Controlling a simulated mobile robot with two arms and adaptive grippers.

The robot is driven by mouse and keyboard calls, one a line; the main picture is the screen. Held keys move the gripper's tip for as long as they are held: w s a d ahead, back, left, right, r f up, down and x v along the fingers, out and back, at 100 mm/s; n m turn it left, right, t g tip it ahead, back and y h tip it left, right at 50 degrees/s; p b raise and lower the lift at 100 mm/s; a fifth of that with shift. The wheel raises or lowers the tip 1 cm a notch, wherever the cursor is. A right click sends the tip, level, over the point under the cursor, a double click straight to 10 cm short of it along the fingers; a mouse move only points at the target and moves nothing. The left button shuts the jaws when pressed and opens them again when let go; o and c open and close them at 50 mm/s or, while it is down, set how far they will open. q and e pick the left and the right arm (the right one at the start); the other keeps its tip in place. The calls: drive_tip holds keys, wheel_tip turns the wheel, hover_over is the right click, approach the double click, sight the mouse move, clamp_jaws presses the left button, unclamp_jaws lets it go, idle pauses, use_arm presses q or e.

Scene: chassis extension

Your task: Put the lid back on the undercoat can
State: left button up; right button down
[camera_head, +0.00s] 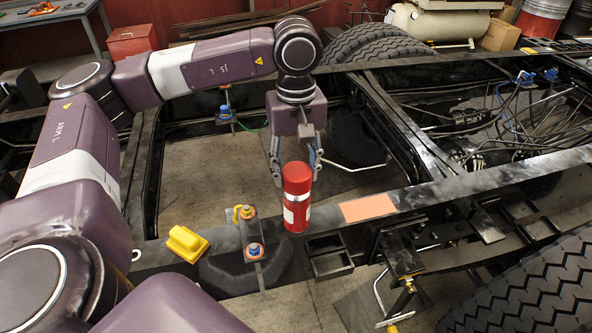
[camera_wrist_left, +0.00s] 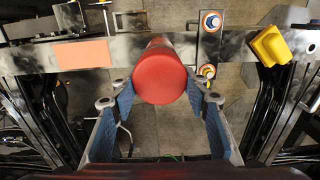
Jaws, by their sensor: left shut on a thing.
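My right gripper is not in view.
On the near rail (camera_head: 437,192) there is an orange-pink patch (camera_head: 368,208) right of the can. A bracket with blue and orange fittings (camera_head: 250,236) and a yellow block (camera_head: 187,243) are to its left. A large tyre (camera_head: 535,285) fills the lower right.

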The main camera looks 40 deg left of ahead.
use_arm(q)
drive_tip(key=shift+f+b, duration=0.2)
drive_tip(key=shift+b, duration=0.4)
idle(1.0)
idle(0.3)
drive_tip(key=o, duration=1)
drive_tip(key=shift+c, duration=0.2)
drive_tip(key=shift+o, duration=0.5)
drive_tip(key=o, duration=0.4)
drive_tip(key=shift+c, duration=0.2)
drive_tip(key=shift+r, duration=0.15)
drive_tip(key=shift+r+p, duration=2)
drive_tip(key=shift+r, duration=1.4)
